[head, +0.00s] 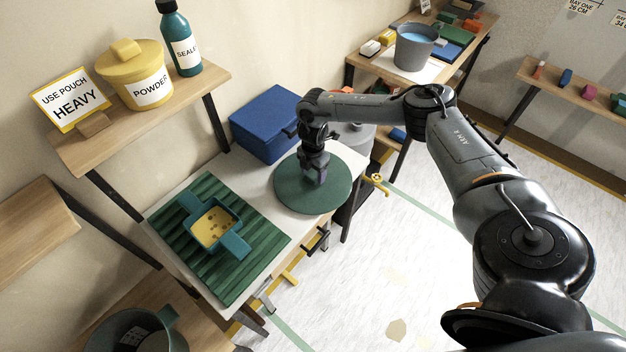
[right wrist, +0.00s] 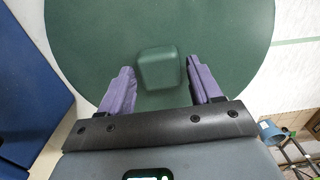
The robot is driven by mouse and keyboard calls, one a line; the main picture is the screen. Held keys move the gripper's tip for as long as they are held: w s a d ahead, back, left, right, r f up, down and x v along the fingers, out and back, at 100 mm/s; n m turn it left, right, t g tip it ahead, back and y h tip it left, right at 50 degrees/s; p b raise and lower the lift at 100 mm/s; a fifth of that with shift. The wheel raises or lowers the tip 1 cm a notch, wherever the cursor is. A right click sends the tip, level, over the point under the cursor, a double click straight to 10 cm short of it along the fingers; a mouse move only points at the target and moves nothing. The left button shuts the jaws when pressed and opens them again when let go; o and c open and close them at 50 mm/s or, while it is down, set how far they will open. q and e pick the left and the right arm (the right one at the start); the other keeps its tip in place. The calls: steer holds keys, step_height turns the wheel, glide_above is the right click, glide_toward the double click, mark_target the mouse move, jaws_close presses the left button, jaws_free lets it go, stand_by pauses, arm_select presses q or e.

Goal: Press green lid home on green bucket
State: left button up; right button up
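The green lid (head: 290,197) is a wide round disc at the right end of the white table. It also shows in the right wrist view (right wrist: 90,40), with a square green knob (right wrist: 161,68) at its middle. The green bucket cannot be made out; the lid hides whatever is beneath it, so I cannot tell how the lid is seated. My right gripper (head: 314,180) points down over the lid's middle. In the right wrist view its two fingers (right wrist: 162,88) are open on either side of the knob, with gaps on both sides. My left gripper is out of view.
A blue box (head: 264,122) stands close behind the lid. A ridged green mat (head: 183,243) with a blue-handled tray (head: 236,243) lies to the left. A shelf (head: 150,120) holds a yellow powder tub (head: 133,75) and a teal bottle (head: 180,40). Open floor lies to the right.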

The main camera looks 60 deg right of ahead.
steer(key=c, duration=0.8)
steer(key=shift+r, duration=0.1)
steer(key=shift+c, duration=0.2)
